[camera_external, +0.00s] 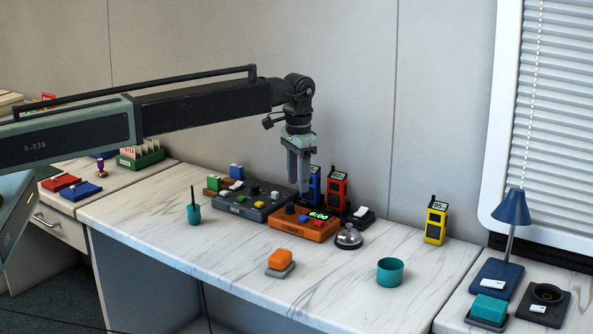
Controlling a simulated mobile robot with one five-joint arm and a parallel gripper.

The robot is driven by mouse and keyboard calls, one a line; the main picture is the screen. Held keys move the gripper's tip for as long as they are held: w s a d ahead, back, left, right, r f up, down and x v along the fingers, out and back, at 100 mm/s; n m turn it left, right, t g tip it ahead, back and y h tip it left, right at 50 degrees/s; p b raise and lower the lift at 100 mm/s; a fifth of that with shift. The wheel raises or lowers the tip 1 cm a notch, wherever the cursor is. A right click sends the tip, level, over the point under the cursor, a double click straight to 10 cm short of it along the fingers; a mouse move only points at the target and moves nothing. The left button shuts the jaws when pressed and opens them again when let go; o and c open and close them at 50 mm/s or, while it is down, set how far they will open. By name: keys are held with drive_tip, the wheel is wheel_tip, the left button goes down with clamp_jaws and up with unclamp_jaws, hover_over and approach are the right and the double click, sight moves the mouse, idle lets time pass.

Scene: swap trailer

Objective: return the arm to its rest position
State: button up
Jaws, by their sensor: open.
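My arm reaches in from the left over the white marble-patterned table (330,291). It is stretched out, with the wrist bent downward at its far end. My gripper (300,188) points down above the electronic boxes near the back of the table. It is open, and I see nothing held in it. The fingertips are close to the dark control box (232,205) and the orange clock box (290,226); I cannot tell whether they touch anything.
Blue, red (337,188) and yellow (436,222) handheld devices stand near the back. A silver bell (348,238), a teal cup (390,272), an orange sponge (280,259) and a teal pot (194,213) stand on the table. A blue lamp (512,210) stands right. The front middle is clear.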

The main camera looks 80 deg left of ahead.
drive_tip(key=s+d+m, duration=0.2)
drive_tip(key=s+d, duration=0.1)
drive_tip(key=d, duration=0.9)
drive_tip(key=s+d+m, duration=0.1)
drive_tip(key=s+d, duration=0.2)
drive_tip(key=d, duration=0.9)
drive_tip(key=s+d, duration=0.5)
drive_tip(key=s, duration=0.4)
drive_tip(key=s+d, duration=0.5)
drive_tip(key=s, duration=0.3)
wheel_tip(320, 180, down, 23)
drive_tip(key=b, duration=2.2)
drive_tip(key=shift+w+r+b, duration=0.15)
drive_tip(key=shift+r+b, duration=0.05)
drive_tip(key=shift+b, duration=0.1)
